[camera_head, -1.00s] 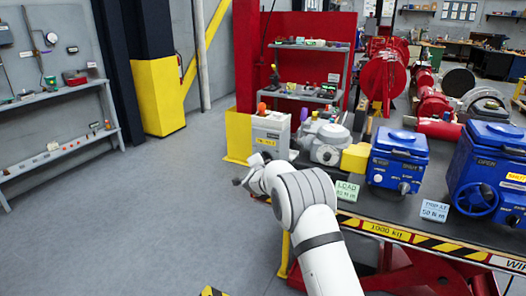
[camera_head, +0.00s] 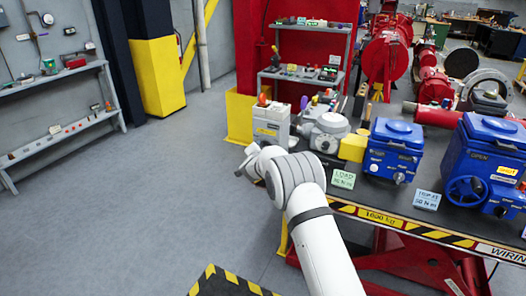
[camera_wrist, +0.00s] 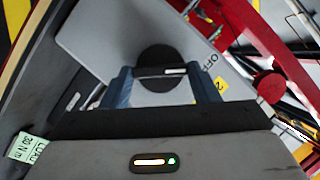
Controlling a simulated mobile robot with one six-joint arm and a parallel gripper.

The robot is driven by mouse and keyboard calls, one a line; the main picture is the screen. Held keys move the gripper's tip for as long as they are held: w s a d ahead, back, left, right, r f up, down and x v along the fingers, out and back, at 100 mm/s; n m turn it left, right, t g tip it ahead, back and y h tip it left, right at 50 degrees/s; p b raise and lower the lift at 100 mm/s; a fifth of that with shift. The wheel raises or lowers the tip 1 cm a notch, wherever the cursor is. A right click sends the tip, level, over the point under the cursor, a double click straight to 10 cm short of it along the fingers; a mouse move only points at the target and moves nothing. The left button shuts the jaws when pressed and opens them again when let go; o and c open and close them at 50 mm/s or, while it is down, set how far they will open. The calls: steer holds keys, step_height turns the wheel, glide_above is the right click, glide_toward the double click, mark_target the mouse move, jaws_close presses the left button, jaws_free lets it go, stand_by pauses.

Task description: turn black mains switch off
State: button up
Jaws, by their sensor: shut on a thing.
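The black mains switch (camera_wrist: 157,62) shows in the wrist view as a round black knob with a bar across it, on a light grey panel (camera_wrist: 100,38). A white mark lies on the right part of the bar, the side towards the printed word OFF. My gripper (camera_wrist: 163,75) has one blue-grey finger at each end of the bar and is shut on the switch. In the head view my gripper (camera_head: 244,170) is beside the grey box (camera_head: 270,125) at the bench's left end. The switch is not visible there.
Blue actuators (camera_head: 394,152) stand right of the box on the bench, with a grey unit (camera_head: 327,132) between. A green LOAD card (camera_head: 343,179) stands near the front edge. A red knob (camera_wrist: 269,86) shows in the wrist view. The floor at left is clear.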

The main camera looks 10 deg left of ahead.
steer(key=shift+a, duration=0.15)
steer(key=o, duration=1)
steer(key=shift+s, duration=0.1)
steer(key=b+v, duration=0.2)
steer(key=v, duration=0.5)
steer(key=shift+s+r, duration=0.1)
steer(key=shift+s, duration=0.2)
